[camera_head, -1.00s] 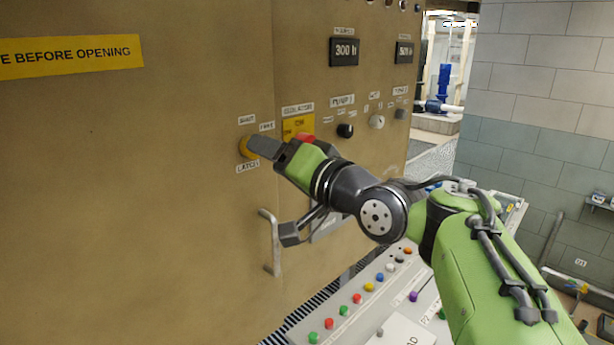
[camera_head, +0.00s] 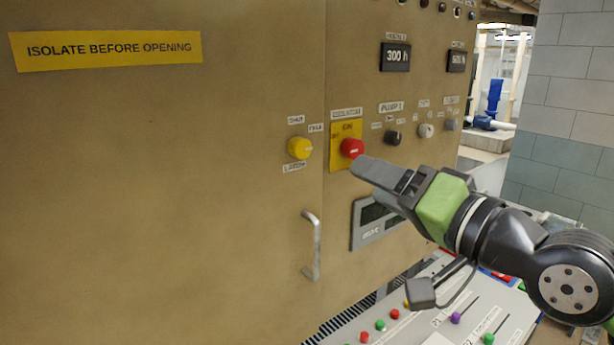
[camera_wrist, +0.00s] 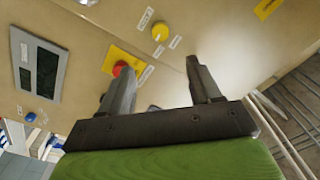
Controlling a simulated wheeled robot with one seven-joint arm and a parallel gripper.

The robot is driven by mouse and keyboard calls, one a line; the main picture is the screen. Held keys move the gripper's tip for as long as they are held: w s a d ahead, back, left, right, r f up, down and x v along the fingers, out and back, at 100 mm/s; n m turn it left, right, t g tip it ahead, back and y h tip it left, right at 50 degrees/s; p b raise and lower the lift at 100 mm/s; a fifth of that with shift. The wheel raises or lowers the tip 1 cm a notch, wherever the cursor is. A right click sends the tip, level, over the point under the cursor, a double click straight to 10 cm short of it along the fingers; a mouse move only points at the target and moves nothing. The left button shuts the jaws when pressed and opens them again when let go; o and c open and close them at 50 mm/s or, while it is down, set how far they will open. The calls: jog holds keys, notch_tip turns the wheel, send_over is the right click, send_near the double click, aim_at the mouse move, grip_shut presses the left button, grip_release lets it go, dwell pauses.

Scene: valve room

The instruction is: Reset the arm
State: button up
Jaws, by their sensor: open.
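My gripper (camera_head: 375,172) is at the right in the head view, in front of the tan cabinet, just below and right of the red isolator knob (camera_head: 352,148) on its yellow plate. In the wrist view my gripper (camera_wrist: 160,80) shows two dark fingers standing wide apart with nothing between them. The red knob (camera_wrist: 120,68) appears beyond the left finger. The yellow latch knob (camera_head: 299,148) is left of the red knob and apart from the gripper; it also shows in the wrist view (camera_wrist: 160,32).
The tan cabinet (camera_head: 150,210) has a metal handle (camera_head: 312,245) and a grey display panel (camera_head: 372,222) below the knobs. A sloping console (camera_head: 450,335) with coloured buttons lies below the arm. A grey tiled wall (camera_head: 570,110) stands at the right.

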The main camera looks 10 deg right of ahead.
jog(key=s+a+f+n+g+h, duration=0.15)
jog(key=a+f+g, duration=0.3)
jog(key=f, duration=0.65)
jog(key=s+f+n+g+h, duration=0.3)
jog(key=s+f+g+h, duration=0.2)
jog(key=s+f, duration=0.8)
notch_tip(320, 180, down, 4)
jog(key=shift+s+g, duration=0.15)
jog(key=shift+g, duration=0.8)
